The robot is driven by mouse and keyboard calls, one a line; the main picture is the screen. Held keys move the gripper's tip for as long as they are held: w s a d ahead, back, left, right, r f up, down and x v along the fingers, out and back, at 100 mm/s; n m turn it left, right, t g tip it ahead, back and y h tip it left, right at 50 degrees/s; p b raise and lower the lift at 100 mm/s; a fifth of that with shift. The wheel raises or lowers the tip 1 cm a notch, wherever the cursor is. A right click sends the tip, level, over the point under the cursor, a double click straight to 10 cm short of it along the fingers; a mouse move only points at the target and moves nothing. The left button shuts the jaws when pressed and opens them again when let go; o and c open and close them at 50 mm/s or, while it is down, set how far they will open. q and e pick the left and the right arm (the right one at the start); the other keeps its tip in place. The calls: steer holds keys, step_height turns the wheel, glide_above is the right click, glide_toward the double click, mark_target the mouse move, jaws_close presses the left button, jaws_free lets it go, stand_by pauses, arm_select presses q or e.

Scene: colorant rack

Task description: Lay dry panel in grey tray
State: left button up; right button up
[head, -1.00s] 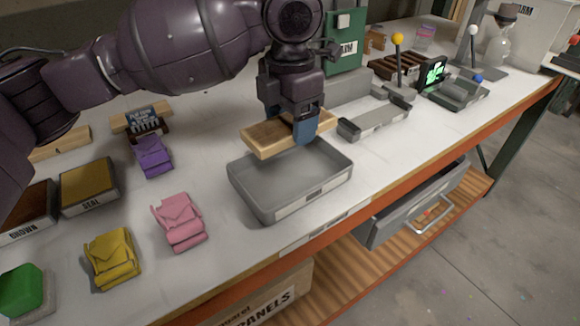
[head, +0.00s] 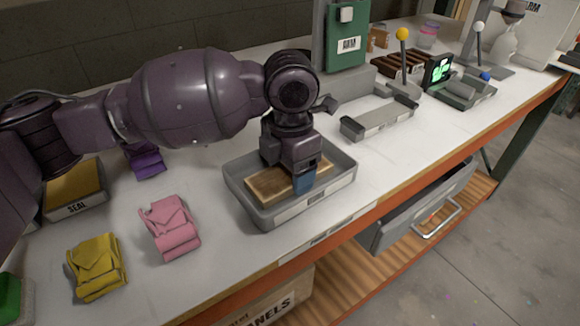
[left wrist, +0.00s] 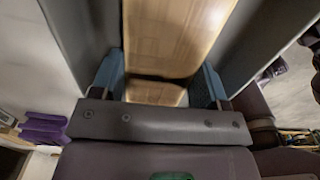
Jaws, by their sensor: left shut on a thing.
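The wooden panel (head: 268,187) is light brown and lies low inside the grey tray (head: 262,217), within its walls. My left gripper (head: 303,182) reaches down into the tray with its blue fingers shut on the panel. In the left wrist view the panel (left wrist: 170,40) runs between the two blue fingers, with the grey tray walls (left wrist: 262,45) on either side. I cannot tell whether the panel's underside touches the tray floor. My right gripper is not in view.
Pink (head: 170,227), yellow (head: 97,267) and purple (head: 146,160) folded cloths lie left of the tray. A SEAL tray (head: 76,208) stands further left. A grey fixture (head: 378,118) stands behind right.

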mark_target(290, 173)
arm_select(q)
steer(key=shift+f, duration=0.1)
steer(key=o, duration=0.9)
steer(key=shift+o, duration=0.3)
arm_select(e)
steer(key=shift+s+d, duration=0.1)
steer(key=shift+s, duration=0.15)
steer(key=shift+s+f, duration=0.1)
arm_select(q)
step_height(290, 173, up, 12)
steer(key=p, duration=0.2)
steer(key=shift+r+p, duration=0.2)
steer(key=shift+p, duration=0.1)
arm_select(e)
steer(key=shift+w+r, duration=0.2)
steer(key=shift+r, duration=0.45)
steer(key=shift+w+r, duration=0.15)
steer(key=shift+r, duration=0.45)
